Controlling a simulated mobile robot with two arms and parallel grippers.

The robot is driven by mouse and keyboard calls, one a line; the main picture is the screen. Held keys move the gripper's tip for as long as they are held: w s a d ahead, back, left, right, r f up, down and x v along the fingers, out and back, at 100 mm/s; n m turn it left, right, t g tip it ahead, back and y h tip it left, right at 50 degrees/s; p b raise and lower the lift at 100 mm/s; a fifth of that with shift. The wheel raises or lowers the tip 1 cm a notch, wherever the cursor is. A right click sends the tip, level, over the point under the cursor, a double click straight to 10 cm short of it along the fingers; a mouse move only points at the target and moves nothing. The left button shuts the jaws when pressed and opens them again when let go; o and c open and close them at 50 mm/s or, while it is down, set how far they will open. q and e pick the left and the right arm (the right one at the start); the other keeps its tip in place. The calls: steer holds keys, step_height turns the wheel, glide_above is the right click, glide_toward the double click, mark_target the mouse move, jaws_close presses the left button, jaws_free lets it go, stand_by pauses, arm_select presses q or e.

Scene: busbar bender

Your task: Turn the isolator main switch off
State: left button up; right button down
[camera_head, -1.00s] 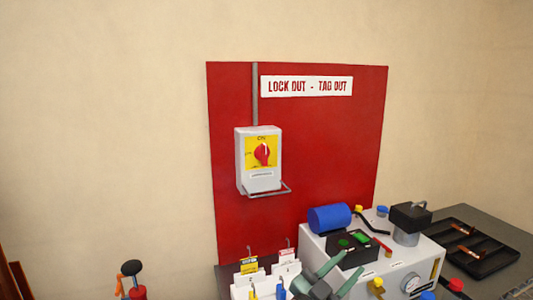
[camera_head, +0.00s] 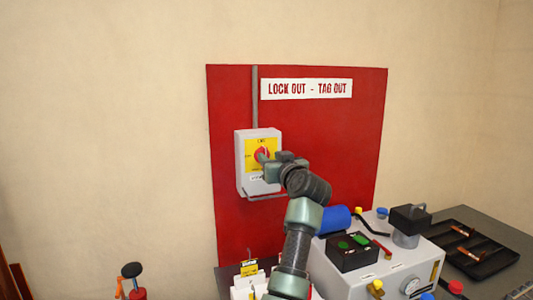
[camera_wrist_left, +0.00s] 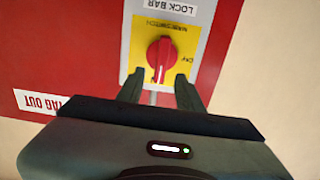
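The isolator main switch (camera_head: 258,136) is a grey box with a yellow plate and a red rotary knob (camera_head: 262,152), mounted on a red board. In the left wrist view the picture is upside down, and the red knob (camera_wrist_left: 161,54) has its pointer towards the ON mark; OFF is at the side. My left gripper (camera_head: 265,158) is in front of the switch and partly covers the plate. In the wrist view its dark fingers (camera_wrist_left: 160,86) are apart, either side of the knob's pointer end, with nothing gripped. Contact cannot be told. My right gripper is out of view.
A grey wire bar (camera_head: 266,196) sticks out below the switch. The red board (camera_head: 340,140) carries a LOCK OUT - TAG OUT sign (camera_head: 306,88). Below right stand a grey machine (camera_head: 345,282) with a blue cylinder and a black tray (camera_head: 478,250). Tag holders (camera_head: 245,285) stand below.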

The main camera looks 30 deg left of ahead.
mark_target(266, 153)
arm_select(q)
steer(key=shift+p+x, duration=0.3)
steer(key=shift+x, duration=1.8)
jaws_close()
